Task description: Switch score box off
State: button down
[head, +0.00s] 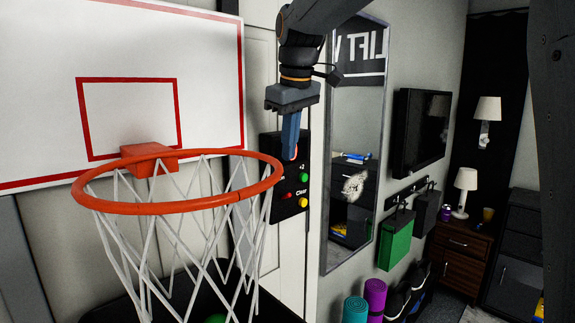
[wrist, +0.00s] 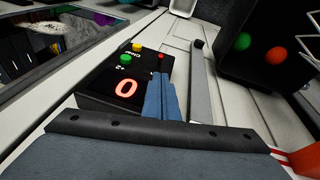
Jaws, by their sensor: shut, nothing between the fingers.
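The score box (head: 291,207) is a black panel on the white wall, right of the basketball hoop. It also shows in the wrist view (wrist: 97,87), with a lit red-orange "0" (wrist: 126,88). Its face has a green button (wrist: 125,59), a yellow button (wrist: 138,47) by the label "Clear", and a small red button (wrist: 160,56). My gripper (head: 290,157) is shut and empty, its blue fingers pointing down in front of the box's upper part. In the wrist view the fingertips (wrist: 156,78) appear just short of the red button. I cannot tell whether they touch the box. The fingers cover part of its face.
The orange hoop (head: 180,208) and net stand close at left, under the white backboard (head: 215,60). A tall mirror (head: 345,130) hangs right of the box. A dark bin with green and orange balls (wrist: 274,54) shows in the wrist view.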

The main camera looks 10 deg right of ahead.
jog(key=p, duration=0.3)
send_near(283, 196)
jog(key=x, duration=0.5)
jog(key=shift+d, duration=0.2)
jog(key=shift+a+f+b, duration=0.1)
jog(key=shift+a+b, duration=0.05)
jog(key=shift+b, duration=0.4)
